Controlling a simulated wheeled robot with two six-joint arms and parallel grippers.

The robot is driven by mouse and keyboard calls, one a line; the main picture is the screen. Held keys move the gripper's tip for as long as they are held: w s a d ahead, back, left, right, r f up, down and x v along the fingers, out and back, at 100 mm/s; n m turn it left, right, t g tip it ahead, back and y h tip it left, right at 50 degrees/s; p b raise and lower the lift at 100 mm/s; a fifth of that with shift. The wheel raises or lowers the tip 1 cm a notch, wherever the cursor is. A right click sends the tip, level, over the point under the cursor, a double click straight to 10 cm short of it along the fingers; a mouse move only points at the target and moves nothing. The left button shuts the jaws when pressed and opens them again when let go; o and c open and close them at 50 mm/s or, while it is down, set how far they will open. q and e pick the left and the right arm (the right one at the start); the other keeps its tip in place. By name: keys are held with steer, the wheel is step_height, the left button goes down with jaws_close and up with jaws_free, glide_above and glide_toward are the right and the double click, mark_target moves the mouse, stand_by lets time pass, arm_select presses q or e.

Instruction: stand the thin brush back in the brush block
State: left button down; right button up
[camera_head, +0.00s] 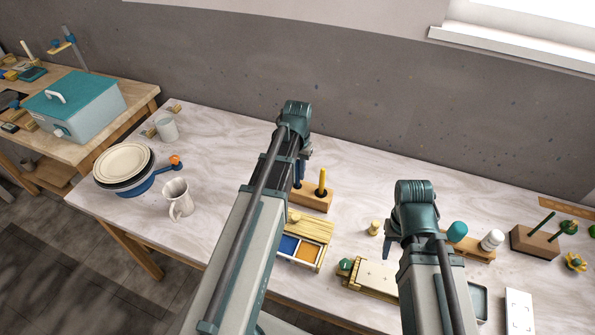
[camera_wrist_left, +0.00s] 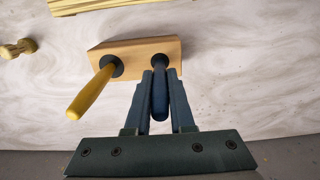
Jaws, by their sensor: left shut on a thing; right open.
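The wooden brush block (camera_head: 312,200) stands on the table and shows in the left wrist view (camera_wrist_left: 135,53). A yellow-handled brush (camera_head: 322,180) stands in one dark-ringed hole; it leans toward the lower left in the wrist view (camera_wrist_left: 90,92). My left gripper (camera_wrist_left: 160,85) is shut around a dark blue-handled brush (camera_wrist_left: 160,100). The lower end of this blue brush meets the block's other dark-ringed hole; how deep it sits cannot be told. In the head view my left arm mostly hides this gripper (camera_head: 301,172). My right gripper (camera_head: 388,252) is open, partly hidden by its arm.
A paint box (camera_head: 313,230) with blue and orange pans lies in front of the block. A small wooden knob (camera_head: 374,228) stands to the right. A white pitcher (camera_head: 177,197) and stacked plates (camera_head: 122,161) are at left. Bare tabletop lies between pitcher and block.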

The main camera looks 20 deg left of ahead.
steer(key=shift+f, duration=0.1)
arm_select(q)
steer(key=c, duration=0.7)
jaws_free()
steer(key=shift+r, duration=0.1)
arm_select(e)
steer(key=shift+r, duration=0.2)
arm_select(q)
step_height(320, 180, up, 14)
steer(key=p, duration=1.4)
steer(key=shift+f, duration=0.2)
arm_select(e)
step_height(320, 180, up, 14)
steer(key=shift+f, duration=0.25)
